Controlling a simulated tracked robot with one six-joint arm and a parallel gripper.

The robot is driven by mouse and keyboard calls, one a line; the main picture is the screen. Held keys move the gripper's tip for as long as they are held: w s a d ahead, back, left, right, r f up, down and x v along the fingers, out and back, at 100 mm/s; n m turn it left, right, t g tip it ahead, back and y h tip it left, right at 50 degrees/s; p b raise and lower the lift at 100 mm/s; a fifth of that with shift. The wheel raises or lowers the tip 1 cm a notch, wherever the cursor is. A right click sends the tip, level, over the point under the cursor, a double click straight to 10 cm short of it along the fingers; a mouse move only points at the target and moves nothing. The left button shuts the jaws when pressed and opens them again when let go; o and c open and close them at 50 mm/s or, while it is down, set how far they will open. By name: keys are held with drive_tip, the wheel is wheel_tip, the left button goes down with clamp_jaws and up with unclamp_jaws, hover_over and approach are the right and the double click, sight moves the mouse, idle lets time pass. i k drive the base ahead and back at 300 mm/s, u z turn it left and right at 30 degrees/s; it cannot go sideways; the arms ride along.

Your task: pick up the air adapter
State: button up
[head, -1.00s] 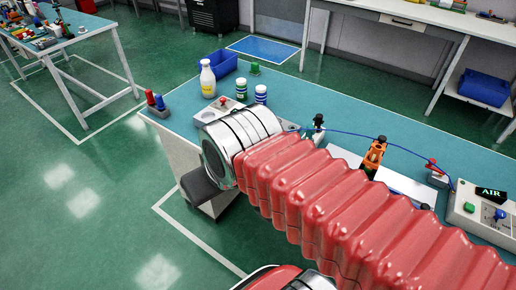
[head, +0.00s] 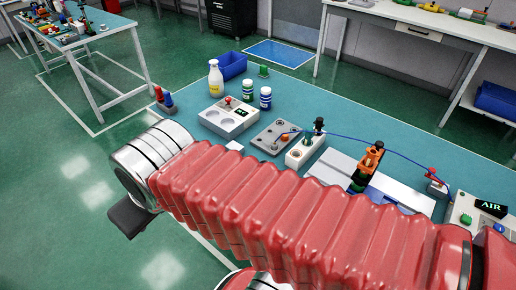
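My arm in a red ribbed sleeve crosses the lower picture and ends at a silver wrist on the left. A dark part of my gripper (head: 130,215) shows below the wrist, over the floor off the table's front edge; its fingers cannot be made out. I cannot tell for sure which thing is the air adapter. A thin blue hose (head: 345,136) runs over the table to the box marked AIR (head: 490,209) at the right. Along it stand a white block (head: 304,153) with a black-topped fitting (head: 318,126), and a small red-topped piece (head: 433,174).
A grey plate (head: 268,133), a white box with round recesses (head: 226,120), an orange-and-black tool (head: 370,163), a white bottle (head: 215,79), two small jars and a blue bin (head: 231,65) stand on the teal table (head: 330,98). Open floor lies left.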

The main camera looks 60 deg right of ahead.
sight(274, 146)
drive_tip(key=u, duration=0.6)
drive_tip(key=i, duration=1.5)
drive_tip(key=z, duration=2.7)
